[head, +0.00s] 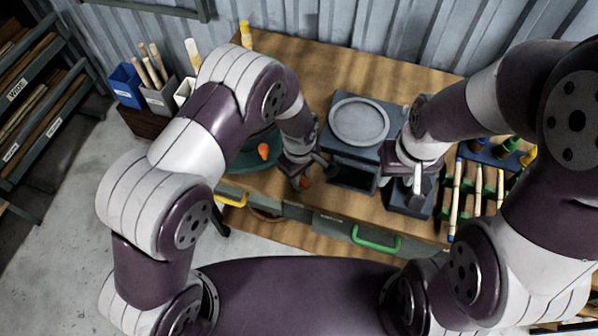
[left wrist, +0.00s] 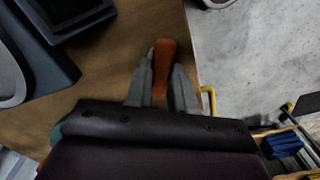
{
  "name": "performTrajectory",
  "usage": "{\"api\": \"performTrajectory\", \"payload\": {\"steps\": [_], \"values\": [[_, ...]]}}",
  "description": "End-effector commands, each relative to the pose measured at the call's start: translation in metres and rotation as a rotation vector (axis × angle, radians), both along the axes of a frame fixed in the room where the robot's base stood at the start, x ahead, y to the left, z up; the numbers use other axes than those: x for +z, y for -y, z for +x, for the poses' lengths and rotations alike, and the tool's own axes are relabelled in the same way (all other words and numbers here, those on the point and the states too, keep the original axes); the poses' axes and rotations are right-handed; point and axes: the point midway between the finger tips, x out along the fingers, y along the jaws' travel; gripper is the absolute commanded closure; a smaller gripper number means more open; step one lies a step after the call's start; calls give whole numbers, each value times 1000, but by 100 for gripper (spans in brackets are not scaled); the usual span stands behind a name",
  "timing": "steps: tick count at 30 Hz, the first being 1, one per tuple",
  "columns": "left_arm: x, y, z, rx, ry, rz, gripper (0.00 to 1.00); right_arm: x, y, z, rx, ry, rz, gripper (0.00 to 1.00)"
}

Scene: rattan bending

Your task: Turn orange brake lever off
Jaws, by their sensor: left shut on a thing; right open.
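The orange brake lever (left wrist: 164,52) sits between the two grey fingers of my left gripper (left wrist: 158,85) in the left wrist view, and its rounded end sticks out past them. In the head view my left gripper (head: 301,172) is over the front part of the bench, shut on the lever, whose orange tip (head: 306,183) shows just below the fingers. The lever's base is hidden. My right gripper (head: 413,178) is open above a dark block at the bench's right front and holds nothing visible.
A dark device with a round grey plate (head: 359,121) stands between the grippers on the wooden bench (head: 310,70). A teal part with an orange knob (head: 263,151) is beside my left arm. Green (head: 376,240) and yellow (head: 231,199) drawer handles stick out in front. A tool rack (head: 478,188) is at right.

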Motion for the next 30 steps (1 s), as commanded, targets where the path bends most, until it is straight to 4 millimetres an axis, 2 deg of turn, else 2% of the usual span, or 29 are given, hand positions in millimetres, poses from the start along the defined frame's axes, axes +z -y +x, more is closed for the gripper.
{"api": "performTrajectory", "payload": {"steps": [15,30], "values": [[2,1,1,400,3,-2,100,-1,0,0,0,0,0,57],[2,2,2,528,5,-3,100,-1,0,0,0,0,0,57]]}}
